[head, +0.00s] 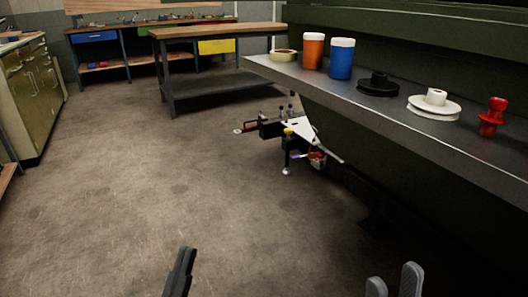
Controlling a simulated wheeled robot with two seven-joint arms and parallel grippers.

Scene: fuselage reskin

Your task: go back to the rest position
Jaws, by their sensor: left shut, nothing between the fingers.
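My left gripper (180,271) shows at the bottom edge of the head view, left of centre, over the bare floor. Its fingers are together with nothing between them. My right gripper (394,281) shows at the bottom edge, right of centre. Its two grey fingertips stand apart, with nothing seen between them. Both grippers are clear of the grey shelf (395,119). The lower parts of both grippers are cut off by the frame.
The shelf holds a tape roll (284,55), orange cup (313,50), blue cup (341,59), black spool (378,86), white spool (435,106) and red part (491,117). A small wheeled device (296,137) stands on the floor. A workbench (217,33) stands behind; the floor at left is clear.

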